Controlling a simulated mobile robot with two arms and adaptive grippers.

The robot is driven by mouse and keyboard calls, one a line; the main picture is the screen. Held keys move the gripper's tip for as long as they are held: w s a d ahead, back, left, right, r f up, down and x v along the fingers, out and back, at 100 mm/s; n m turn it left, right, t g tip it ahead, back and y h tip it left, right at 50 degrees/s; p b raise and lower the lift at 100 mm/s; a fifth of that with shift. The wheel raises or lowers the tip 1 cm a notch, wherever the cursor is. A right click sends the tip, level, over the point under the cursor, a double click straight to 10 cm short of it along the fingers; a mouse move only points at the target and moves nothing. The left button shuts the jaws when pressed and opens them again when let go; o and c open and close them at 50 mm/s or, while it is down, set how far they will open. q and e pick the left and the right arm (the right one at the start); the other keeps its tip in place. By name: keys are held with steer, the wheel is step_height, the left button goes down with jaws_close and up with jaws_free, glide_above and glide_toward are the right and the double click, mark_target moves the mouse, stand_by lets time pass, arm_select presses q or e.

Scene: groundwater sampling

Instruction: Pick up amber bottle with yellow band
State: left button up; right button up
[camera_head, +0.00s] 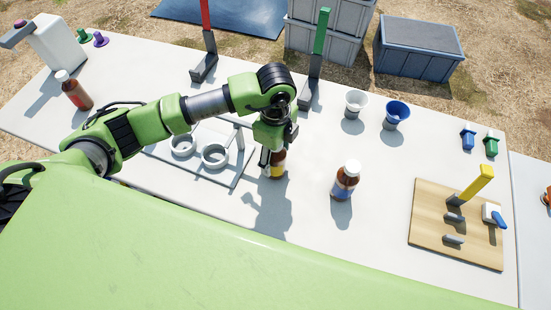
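An amber bottle with a yellow band (277,171) is right of the ring holder, partly hidden by my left gripper (273,155). The gripper points down from above, with its fingers around the bottle's upper part. Whether the fingers press on the glass cannot be told, nor whether the bottle's base touches the table. A second amber bottle (344,182), with a white cap and blue band, stands to the right. A third amber bottle (75,91), with a white cap and a reddish band, stands far left. My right gripper is not in view.
A holder with two grey rings (215,156) lies just left of the gripper. A white cup (354,103) and a blue cup (396,114) stand behind. A wooden board (428,224) with a yellow-handled fixture is at the right. Red and green posts rise at the table's back.

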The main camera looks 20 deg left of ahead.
arm_select(q)
steer(key=c, duration=1.2)
steer(key=shift+r, duration=0.1)
